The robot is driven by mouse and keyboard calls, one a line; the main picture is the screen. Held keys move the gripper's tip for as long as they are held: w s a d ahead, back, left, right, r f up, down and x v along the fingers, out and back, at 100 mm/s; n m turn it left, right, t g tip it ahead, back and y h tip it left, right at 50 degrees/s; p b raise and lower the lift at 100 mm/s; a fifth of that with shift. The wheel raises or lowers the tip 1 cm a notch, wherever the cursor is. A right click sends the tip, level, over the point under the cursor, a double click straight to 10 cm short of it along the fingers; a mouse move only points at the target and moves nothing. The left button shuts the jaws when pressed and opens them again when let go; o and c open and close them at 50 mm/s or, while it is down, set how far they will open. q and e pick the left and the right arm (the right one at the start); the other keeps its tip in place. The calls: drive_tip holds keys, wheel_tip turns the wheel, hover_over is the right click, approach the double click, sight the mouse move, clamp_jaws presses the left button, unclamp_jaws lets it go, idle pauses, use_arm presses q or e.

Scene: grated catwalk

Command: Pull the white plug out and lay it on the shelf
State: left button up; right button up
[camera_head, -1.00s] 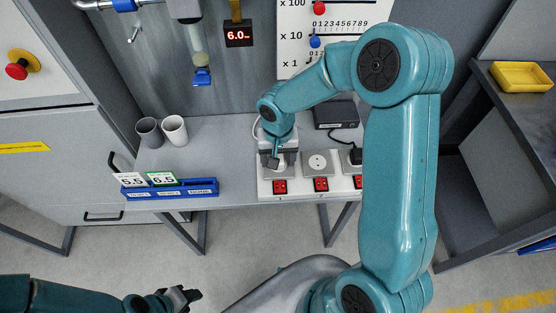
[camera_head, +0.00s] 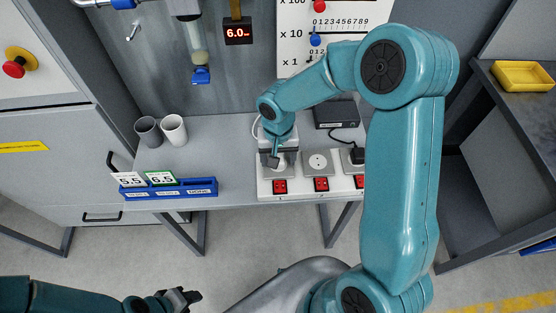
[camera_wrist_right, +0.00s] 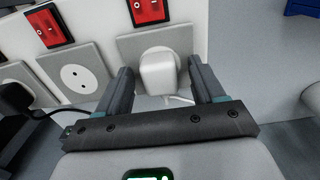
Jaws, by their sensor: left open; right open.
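The white plug (camera_wrist_right: 158,72) sits in the leftmost socket of the white power strip (camera_head: 300,188); in the right wrist view the strip (camera_wrist_right: 96,30) appears turned round. My right gripper (camera_wrist_right: 162,80) is open, with one finger on each side of the plug and visible gaps between. In the head view my right gripper (camera_head: 272,158) is over that socket and hides most of the plug. My left gripper (camera_head: 188,297) is open and empty at the bottom left, away from the bench. The grey shelf (camera_head: 230,150) carries the strip.
A blue rack (camera_head: 170,189) with number cards stands at the shelf's front left. Two cups (camera_head: 174,130) stand behind it. A black plug (camera_head: 358,155) and a dark box (camera_head: 335,113) are on the right. The shelf between cups and strip is clear.

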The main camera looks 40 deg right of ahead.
clamp_jaws()
drive_tip(key=shift+r+p, duration=1.75)
drive_tip(key=shift+r, duration=1.25)
